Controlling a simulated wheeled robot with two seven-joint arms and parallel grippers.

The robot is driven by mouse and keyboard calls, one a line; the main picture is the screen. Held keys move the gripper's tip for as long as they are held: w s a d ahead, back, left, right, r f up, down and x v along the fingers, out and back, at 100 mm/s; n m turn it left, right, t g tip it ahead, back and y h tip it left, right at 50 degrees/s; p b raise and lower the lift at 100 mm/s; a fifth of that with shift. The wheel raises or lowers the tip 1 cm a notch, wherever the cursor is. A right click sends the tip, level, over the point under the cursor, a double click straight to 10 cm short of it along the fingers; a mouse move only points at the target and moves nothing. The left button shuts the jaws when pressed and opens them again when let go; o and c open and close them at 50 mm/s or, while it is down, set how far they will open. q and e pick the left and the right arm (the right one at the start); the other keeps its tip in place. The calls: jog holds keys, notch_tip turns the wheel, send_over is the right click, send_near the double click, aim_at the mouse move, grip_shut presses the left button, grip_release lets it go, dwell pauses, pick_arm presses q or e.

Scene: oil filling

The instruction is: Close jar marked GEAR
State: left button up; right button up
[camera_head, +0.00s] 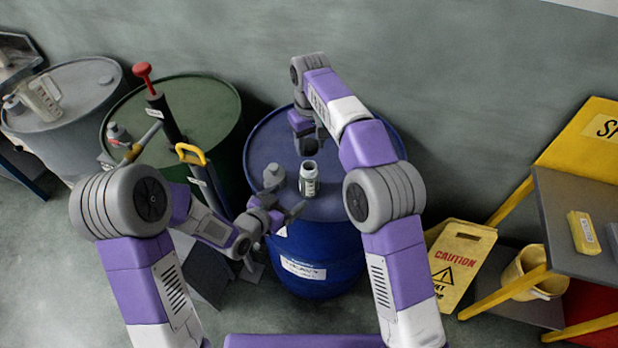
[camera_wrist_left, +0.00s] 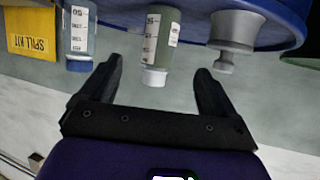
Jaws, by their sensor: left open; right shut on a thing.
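A small jar (camera_head: 309,180) with greenish contents and a pale top stands on the blue drum (camera_head: 262,160). It also shows in the left wrist view (camera_wrist_left: 160,42), upside down, with a white neck and a label. I cannot read the word GEAR on it. A second, clearer jar (camera_wrist_left: 79,40) shows beside it there; my right arm likely hides it in the head view. My left gripper (camera_head: 288,202) is open and empty at the drum's front left, with the first jar ahead between its fingers. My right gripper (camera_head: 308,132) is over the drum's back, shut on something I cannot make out.
A grey knobbed piece (camera_head: 273,174) stands on the drum left of the jar. A green drum (camera_head: 215,105) with a red-handled pump (camera_head: 143,72) is further left. A yellow caution sign (camera_head: 458,258) and a bench (camera_head: 570,200) are at right.

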aim_at(310, 167)
jog(key=shift+s, duration=0.1)
pick_arm(q)
jog(key=x, duration=1.2)
jog(key=c, duration=1.5)
pick_arm(e)
jog(key=shift+f, duration=2.55)
jog(key=shift+f, duration=0.85)
jog(key=shift+f, duration=0.55)
